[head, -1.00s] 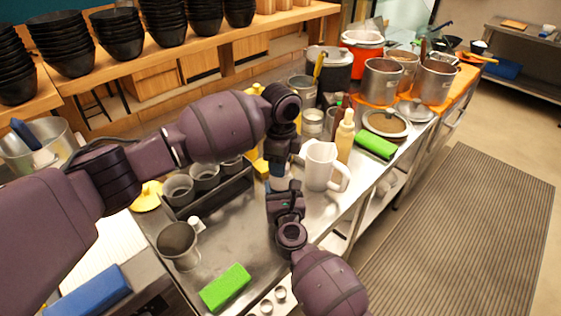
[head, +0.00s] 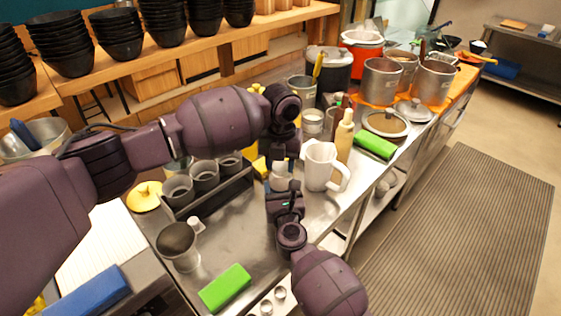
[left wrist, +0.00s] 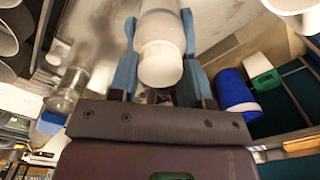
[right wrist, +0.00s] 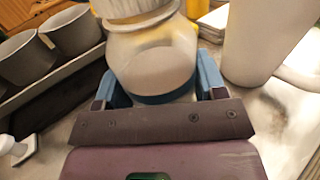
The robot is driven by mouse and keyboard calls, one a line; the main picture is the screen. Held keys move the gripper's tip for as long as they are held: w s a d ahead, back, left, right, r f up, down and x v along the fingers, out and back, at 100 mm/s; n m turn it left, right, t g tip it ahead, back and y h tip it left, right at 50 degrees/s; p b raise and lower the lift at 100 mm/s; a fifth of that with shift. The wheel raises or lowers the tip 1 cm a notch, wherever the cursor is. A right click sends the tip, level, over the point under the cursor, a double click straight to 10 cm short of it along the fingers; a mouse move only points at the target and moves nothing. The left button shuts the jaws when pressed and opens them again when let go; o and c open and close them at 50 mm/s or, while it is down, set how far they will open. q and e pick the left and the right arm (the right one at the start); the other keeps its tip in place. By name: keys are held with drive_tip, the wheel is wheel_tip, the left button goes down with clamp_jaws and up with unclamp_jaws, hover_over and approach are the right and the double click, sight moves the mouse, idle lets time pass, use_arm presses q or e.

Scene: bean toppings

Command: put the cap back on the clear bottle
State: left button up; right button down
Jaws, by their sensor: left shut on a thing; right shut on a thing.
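The clear bottle (head: 280,182) stands out pale between my two grippers in the head view, over the steel counter. My right gripper (head: 283,192) is shut on its body; in the right wrist view the bottle (right wrist: 155,60) sits between the blue fingers (right wrist: 155,85), with a white ribbed rim or cap at its top. My left gripper (head: 280,158) is above it. In the left wrist view its blue fingers (left wrist: 158,45) flank a white cap (left wrist: 160,65), with the pale bottle (left wrist: 160,28) just beyond. I cannot tell whether the cap is fully seated.
A white pitcher (head: 318,170) stands close right of the bottle, with a squeeze bottle (head: 345,137) behind it. A dark rack of metal cups (head: 205,180) is to the left. A metal cup (head: 178,247) and green block (head: 225,288) are in front. The counter between is clear.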

use_arm(q)
drive_tip(key=m, duration=0.7)
drive_tip(key=shift+m, duration=0.4)
drive_tip(key=o, duration=0.9)
drive_tip(key=shift+r, duration=2.25)
drive_tip(key=shift+c, duration=0.5)
